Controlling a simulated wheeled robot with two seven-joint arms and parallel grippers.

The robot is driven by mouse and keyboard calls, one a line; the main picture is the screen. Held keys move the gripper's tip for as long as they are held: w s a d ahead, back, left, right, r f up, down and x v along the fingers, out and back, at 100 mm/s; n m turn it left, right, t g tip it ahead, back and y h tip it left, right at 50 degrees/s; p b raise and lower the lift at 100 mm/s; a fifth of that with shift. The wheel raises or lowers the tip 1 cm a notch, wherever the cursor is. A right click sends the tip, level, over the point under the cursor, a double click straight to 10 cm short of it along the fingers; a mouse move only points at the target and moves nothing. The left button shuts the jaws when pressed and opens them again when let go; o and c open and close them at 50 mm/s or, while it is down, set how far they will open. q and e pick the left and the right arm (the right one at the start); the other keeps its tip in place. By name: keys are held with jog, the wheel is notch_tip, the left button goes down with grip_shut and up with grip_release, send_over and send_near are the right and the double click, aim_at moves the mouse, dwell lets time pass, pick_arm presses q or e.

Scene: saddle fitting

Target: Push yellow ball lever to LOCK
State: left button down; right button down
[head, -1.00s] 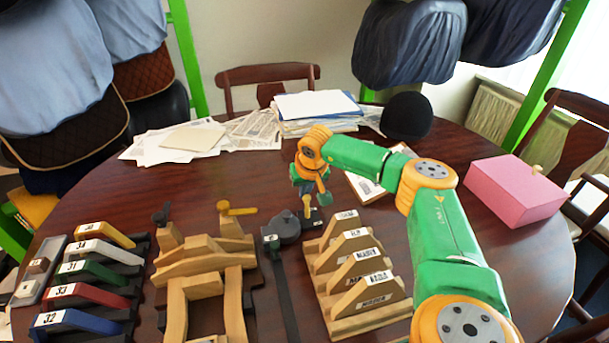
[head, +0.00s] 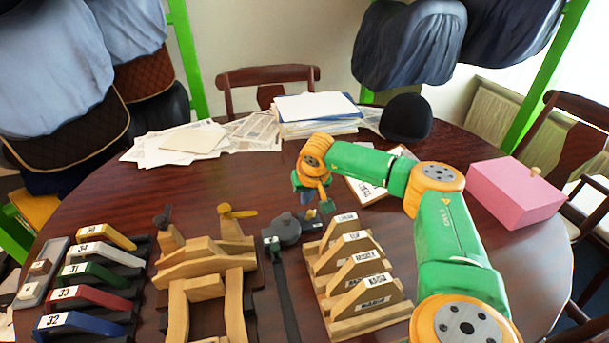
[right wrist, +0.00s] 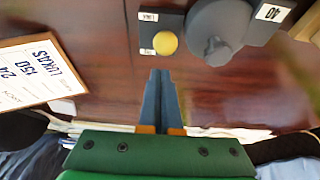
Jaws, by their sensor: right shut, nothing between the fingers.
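The yellow ball lever (right wrist: 165,43) shows in the right wrist view as a round yellow knob over a dark plate (right wrist: 147,30) with two small white labels. The labels are too small to read surely. My right gripper (right wrist: 161,74) is shut and empty, its blue fingertips just below the ball in the picture, with a small gap seen between them. In the head view my right gripper (head: 306,198) hangs low over the table beside the dark plate (head: 316,219), partly covering the lever. My left gripper is not in view.
A grey round part with a strap (head: 282,229) adjoins the plate. A wooden rack (head: 362,299) stands in front. A wooden frame with its own yellow lever (head: 237,211) is to the left. A pink box (head: 515,191) is at the right. A labelled board (right wrist: 35,72) lies nearby.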

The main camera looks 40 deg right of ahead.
jog(key=shift+w, duration=0.2)
notch_tip(320, 180, up, 7)
jog(key=p, duration=0.7)
jog(key=shift+d, duration=0.1)
